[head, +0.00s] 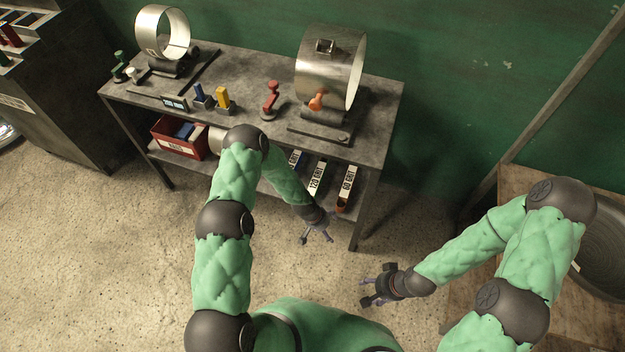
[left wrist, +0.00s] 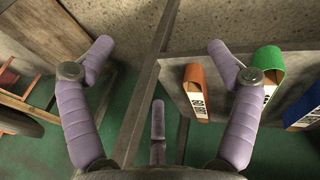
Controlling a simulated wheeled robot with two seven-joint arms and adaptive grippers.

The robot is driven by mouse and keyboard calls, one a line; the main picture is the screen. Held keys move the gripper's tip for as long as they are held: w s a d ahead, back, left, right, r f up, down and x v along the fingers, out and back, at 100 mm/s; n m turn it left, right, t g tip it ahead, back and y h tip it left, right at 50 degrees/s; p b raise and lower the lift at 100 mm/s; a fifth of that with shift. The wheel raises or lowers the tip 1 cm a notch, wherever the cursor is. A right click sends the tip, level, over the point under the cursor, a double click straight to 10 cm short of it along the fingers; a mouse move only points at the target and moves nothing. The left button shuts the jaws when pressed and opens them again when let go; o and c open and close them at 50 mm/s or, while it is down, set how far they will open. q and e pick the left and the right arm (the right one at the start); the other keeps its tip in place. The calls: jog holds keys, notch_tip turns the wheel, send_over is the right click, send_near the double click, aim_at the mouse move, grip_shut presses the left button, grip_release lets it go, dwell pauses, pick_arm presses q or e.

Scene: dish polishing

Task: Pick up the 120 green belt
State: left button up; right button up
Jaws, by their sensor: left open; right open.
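The 120 green belt (left wrist: 268,60) is a green loop with a white label, on the shelf board at the right of the left wrist view. In the head view its label reads 120 GRIT (head: 317,178) on the lower shelf; its green part is hard to make out there. My left gripper (head: 316,238) is open and empty, in front of the bench near its front right leg. In the left wrist view its right finger lies just beside the green belt and overlaps its near edge. My right gripper (head: 372,290) is open and empty, low and to the right.
An orange 60 grit belt (left wrist: 196,78) and a blue belt (left wrist: 300,112) flank the green one. The workbench (head: 235,72) carries polishing drums above, and a red bin (head: 170,140) sits on its lower shelf. The floor (head: 100,250) at left is clear.

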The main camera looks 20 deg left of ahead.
pick_arm(q)
jog(key=w+a+f+m+t+y+p, duration=0.1)
jog(key=w+a+f, duration=0.1)
jog(key=w, duration=0.5)
jog(key=w+a+f+p, duration=0.1)
jog(key=w+a+f, duration=0.15)
jog(key=w, duration=0.35)
jog(key=t+y+p, duration=0.1)
jog(key=y, duration=0.2)
send_over(316, 184)
jog(key=shift+w+r, duration=0.1)
jog(key=shift+r, duration=0.15)
pick_arm(e)
jog(key=shift+s+a+r, duration=0.1)
jog(key=shift+s+r, duration=0.05)
jog(key=shift+r, duration=1.65)
